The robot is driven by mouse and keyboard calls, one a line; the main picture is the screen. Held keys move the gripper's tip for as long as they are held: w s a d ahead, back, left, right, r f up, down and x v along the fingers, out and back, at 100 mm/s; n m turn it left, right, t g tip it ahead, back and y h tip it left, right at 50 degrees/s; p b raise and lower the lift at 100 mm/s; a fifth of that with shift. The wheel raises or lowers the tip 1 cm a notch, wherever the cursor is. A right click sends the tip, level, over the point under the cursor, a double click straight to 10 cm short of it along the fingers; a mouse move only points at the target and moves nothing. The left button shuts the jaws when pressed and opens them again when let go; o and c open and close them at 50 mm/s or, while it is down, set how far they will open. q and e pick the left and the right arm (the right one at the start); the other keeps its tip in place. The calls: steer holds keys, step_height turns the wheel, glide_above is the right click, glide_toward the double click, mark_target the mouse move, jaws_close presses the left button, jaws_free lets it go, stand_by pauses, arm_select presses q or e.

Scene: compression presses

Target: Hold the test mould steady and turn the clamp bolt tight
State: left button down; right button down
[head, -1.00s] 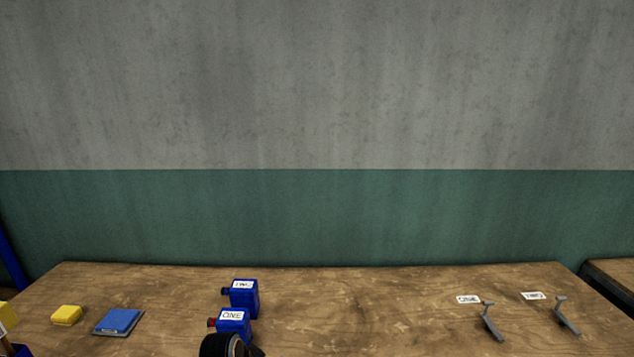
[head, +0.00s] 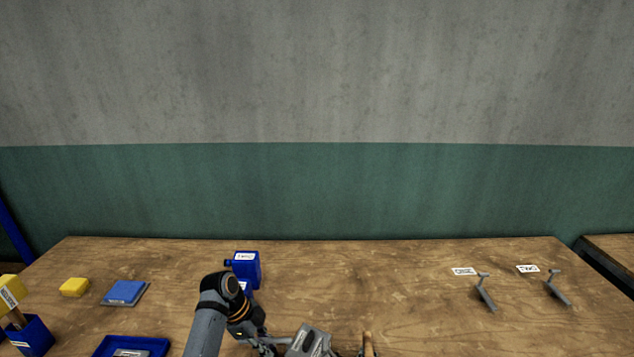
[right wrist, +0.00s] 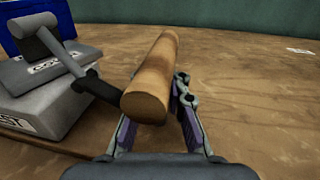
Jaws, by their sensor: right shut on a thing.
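The grey test mould (head: 309,342) stands at the bottom edge of the head view; its lower part is cut off. In the right wrist view it is the stepped grey block (right wrist: 68,72) at left, with a white label. A grey crank arm (right wrist: 62,52) with a cylindrical end reaches over it; whether that end sits on the clamp bolt is unclear. My right gripper (right wrist: 155,120) is shut on the crank's wooden handle (right wrist: 150,85), which also shows in the head view (head: 368,346). My left gripper (head: 266,346) is at the mould's left side; its fingertips are unclear.
A blue tray (head: 103,347), blue pad (head: 124,292) and yellow block (head: 74,287) are at left. Two grey tools (head: 485,290) (head: 557,288) lie at right by label cards. The bench (head: 400,290) between is clear.

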arm_select(q)
steer(key=c, duration=1.7)
jaws_free()
steer(key=shift+m, duration=0.4)
steer(key=o, duration=0.4)
steer(key=shift+o, duration=0.2)
steer(key=v, duration=0.7)
steer(key=shift+w+a+r, duration=0.1)
steer(key=shift+w+r, duration=0.05)
steer(key=shift+r, duration=0.1)
arm_select(e)
steer(key=c, duration=1.3)
jaws_free()
steer(key=shift+o, duration=0.2)
steer(key=s, duration=0.4)
steer(key=s+d, duration=0.1)
steer(key=s, duration=0.7)
steer(key=shift+d, duration=0.2)
